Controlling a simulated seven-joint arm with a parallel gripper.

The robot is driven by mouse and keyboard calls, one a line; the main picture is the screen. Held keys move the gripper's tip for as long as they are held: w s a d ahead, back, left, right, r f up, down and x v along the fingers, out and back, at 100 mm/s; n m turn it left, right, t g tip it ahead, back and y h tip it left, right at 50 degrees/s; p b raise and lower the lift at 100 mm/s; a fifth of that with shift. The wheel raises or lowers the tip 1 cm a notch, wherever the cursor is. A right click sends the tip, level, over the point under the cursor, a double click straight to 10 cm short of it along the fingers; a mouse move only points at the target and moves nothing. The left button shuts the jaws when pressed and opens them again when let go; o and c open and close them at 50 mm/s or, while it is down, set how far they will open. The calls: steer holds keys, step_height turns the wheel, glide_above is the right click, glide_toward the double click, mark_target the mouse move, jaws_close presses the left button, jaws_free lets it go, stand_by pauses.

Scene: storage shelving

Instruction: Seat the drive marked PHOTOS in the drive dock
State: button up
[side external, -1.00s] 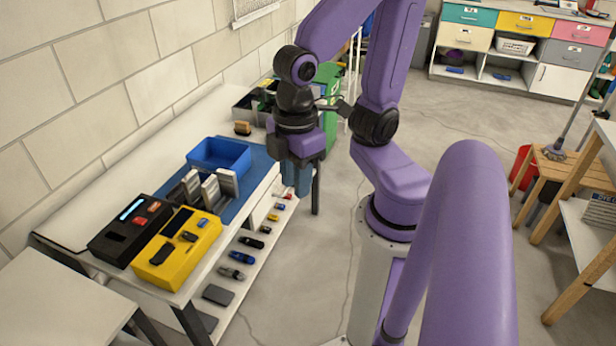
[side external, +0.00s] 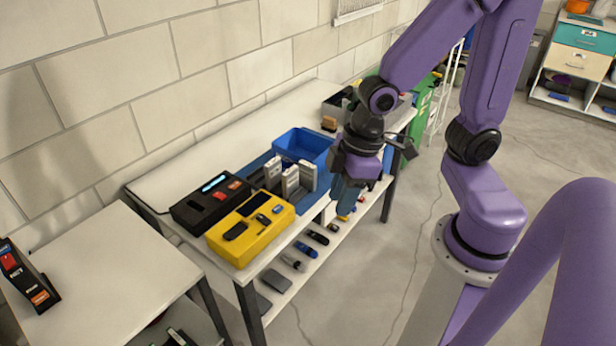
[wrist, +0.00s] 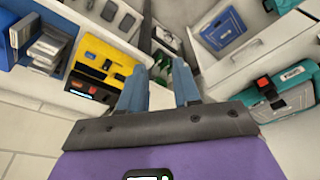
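Several upright grey-white drives (side external: 290,182) stand on a blue mat (side external: 317,193) on the white workbench; they also show in the wrist view (wrist: 46,47). Their markings are too small to read, so I cannot tell which is PHOTOS. A yellow unit (side external: 250,227) and a black unit (side external: 212,200) with a lit display sit in front of them; I cannot tell which, if either, is the drive dock. My gripper (side external: 346,197) points down by the bench's edge, right of the drives. In the wrist view its blue fingers (wrist: 160,70) are apart with nothing held.
A blue bin (side external: 303,143) stands behind the drives. Small devices (side external: 306,249) lie on the lower shelf. A side table (side external: 115,275) at left carries another black device (side external: 28,275). The wrist view shows a teal case (wrist: 285,95) at right. The bench's back left is clear.

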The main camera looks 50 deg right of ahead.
mark_target(311, 165)
steer(key=w+d+f+m+t+y, duration=0.1)
steer(key=w+d+f+m+t, duration=0.3)
steer(key=w, duration=0.5)
steer(key=w+d+f+m+t, duration=0.1)
steer(key=w+d+f+m, duration=0.1)
steer(key=w+f, duration=0.5)
steer(key=w+d+f+m+t+h, duration=0.1)
steer(key=d+f+t, duration=0.1)
steer(key=d, duration=0.4)
steer(key=w+d+f+m+t+h, duration=0.1)
steer(key=d+f+t, duration=0.1)
steer(key=d, duration=0.3)
steer(key=w+d+f+m+t, duration=0.1)
steer(key=d+f+m+t, duration=0.1)
steer(key=d, duration=0.4)
steer(key=shift+d+f+t+h, duration=0.15)
steer(key=shift+d+t+h, duration=0.25)
steer(key=shift+t, duration=0.1)
steer(key=shift+x, duration=3.65)
jaws_close()
